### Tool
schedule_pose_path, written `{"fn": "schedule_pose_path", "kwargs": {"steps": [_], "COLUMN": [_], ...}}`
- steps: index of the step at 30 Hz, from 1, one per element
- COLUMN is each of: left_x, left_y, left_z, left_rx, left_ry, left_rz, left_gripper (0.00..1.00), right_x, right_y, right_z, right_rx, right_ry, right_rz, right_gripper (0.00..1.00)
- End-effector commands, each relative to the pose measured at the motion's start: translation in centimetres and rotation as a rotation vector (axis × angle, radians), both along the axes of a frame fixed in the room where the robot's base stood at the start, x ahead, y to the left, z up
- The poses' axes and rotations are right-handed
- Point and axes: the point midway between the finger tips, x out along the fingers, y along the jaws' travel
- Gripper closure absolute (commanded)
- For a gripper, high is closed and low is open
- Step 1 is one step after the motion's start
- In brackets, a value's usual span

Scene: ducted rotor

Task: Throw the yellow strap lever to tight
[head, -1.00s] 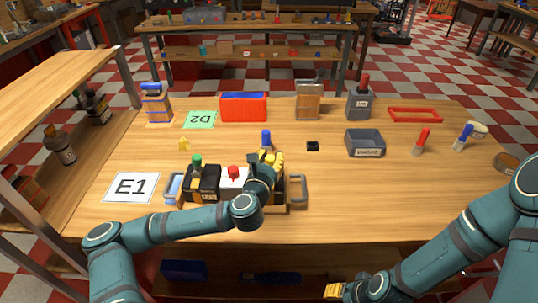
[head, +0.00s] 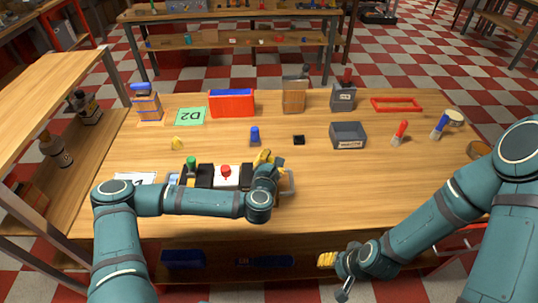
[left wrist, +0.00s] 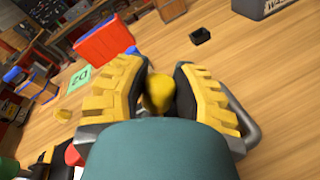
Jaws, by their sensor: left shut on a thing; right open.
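My left gripper (head: 265,157) is shut over the right part of a dark tray with grey handles (head: 290,183) near the table's front. In the left wrist view, my left gripper's ridged yellow fingers with dark pads close on a rounded yellow piece (left wrist: 158,92), which looks like the end of the yellow strap lever. The lever's base and its angle are hidden by my gripper and wrist. The tray also holds a green-capped dark item (head: 191,166) and a white block with a red knob (head: 226,174). My right gripper (head: 336,273) is open and empty, low in front of the table.
A blue peg (head: 255,135), a small black box (head: 298,140) and a grey bin (head: 348,135) stand behind the tray. A red box (head: 232,103) and a green D2 card (head: 190,116) lie farther back. My left forearm partly covers a white card (head: 134,178). The right front tabletop is clear.

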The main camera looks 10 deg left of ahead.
Motion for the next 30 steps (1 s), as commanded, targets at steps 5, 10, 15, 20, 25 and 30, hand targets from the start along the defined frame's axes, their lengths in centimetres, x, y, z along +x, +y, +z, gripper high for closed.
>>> {"fn": "schedule_pose_path", "kwargs": {"steps": [5,10,15,20,25,30], "left_x": [-0.01,-0.01,-0.02,0.00,0.01,-0.49], "left_y": [-0.12,-0.13,-0.14,-0.14,-0.12,-0.17], "left_z": [-0.14,-0.21,-0.22,-0.19,-0.14,-0.05], "left_rx": [0.020,0.022,0.022,0.021,0.021,0.020], "left_ry": [0.007,0.008,0.008,0.008,0.007,0.006], "left_rz": [-0.001,-0.001,-0.001,-0.001,-0.001,-0.002], "left_gripper": [1.00,1.00,1.00,0.39,0.39,0.39], "right_x": [0.08,0.08,0.07,0.06,0.06,0.05], "right_y": [-0.01,-0.02,-0.02,-0.01,-0.01,0.00], "right_z": [0.24,0.21,0.21,0.21,0.22,0.24], "right_rx": [0.000,0.000,0.000,0.000,0.000,0.000], "right_ry": [-0.002,-0.002,-0.002,-0.002,-0.002,-0.002], "right_rz": [-0.002,-0.002,-0.001,-0.001,-0.001,-0.001], "right_gripper": [0.53,0.53,0.53,0.53,0.53,0.53]}}
